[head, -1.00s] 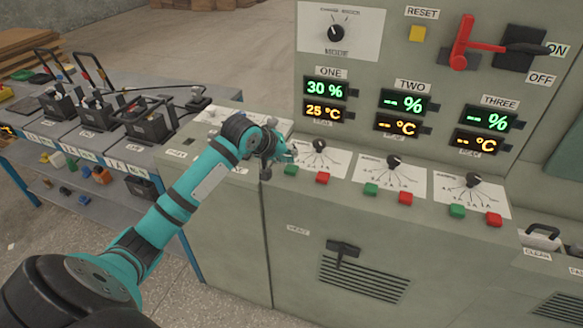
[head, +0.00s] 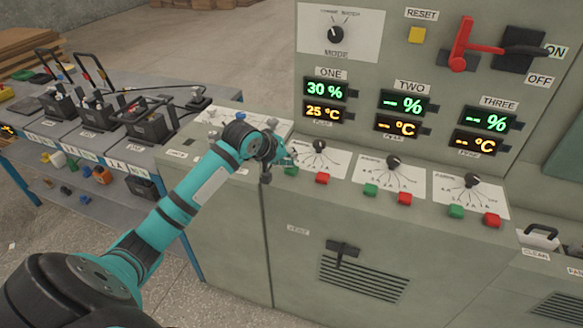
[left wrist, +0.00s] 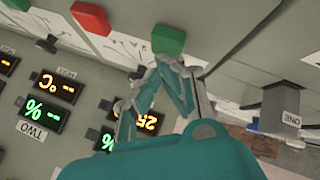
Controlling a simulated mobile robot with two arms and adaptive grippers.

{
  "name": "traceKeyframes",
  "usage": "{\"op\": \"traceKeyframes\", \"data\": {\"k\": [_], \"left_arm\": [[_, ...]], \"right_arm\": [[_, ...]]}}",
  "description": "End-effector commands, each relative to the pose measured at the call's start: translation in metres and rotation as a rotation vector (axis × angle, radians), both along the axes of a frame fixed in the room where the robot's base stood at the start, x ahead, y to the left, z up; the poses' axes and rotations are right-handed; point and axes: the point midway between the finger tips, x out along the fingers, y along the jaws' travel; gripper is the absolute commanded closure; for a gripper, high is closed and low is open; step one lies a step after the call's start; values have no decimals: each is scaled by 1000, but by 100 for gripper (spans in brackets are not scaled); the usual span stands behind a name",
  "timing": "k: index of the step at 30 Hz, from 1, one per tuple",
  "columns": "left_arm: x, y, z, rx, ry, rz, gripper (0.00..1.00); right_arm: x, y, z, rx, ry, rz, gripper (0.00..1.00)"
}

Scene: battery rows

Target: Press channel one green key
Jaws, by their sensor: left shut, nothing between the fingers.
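The channel one green key (head: 291,171) sits on the sloped desk of the grey cabinet, left of channel one's red key (head: 322,178). In the left wrist view the green key (left wrist: 169,40) is just beyond my fingertips, with the red key (left wrist: 91,17) to its left. My left gripper (head: 287,160) is shut and empty, right at the green key; it also shows in the left wrist view (left wrist: 182,66). I cannot tell whether it touches the key. The channel one display (head: 324,89) reads 30 % and 25 °C. My right gripper is out of view.
Channel two and three keys, green (head: 370,190) and (head: 456,212), lie to the right. Black dials (head: 319,146) stand behind the keys. A red lever (head: 462,45) and yellow reset button (head: 417,34) are above. Batteries (head: 151,122) stand on a left bench.

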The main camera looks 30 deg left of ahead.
Motion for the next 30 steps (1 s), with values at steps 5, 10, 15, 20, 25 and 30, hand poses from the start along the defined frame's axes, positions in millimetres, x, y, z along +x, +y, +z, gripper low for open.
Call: {"op": "traceKeyframes", "data": {"k": [5, 10, 15, 20, 25, 30], "left_arm": [[0, 0, -1, 0, 0, 0, 100], [0, 0, -3, 1, 1, 1, 100], [0, 0, -5, 0, 1, 0, 100], [0, 0, -7, 0, 1, 0, 100], [0, 0, -9, 0, 1, 0, 100], [0, 0, -10, 0, 2, -1, 100]], "right_arm": [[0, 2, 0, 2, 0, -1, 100], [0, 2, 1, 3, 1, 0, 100], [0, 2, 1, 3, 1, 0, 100], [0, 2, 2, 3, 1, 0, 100], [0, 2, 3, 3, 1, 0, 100], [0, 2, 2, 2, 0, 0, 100]]}}
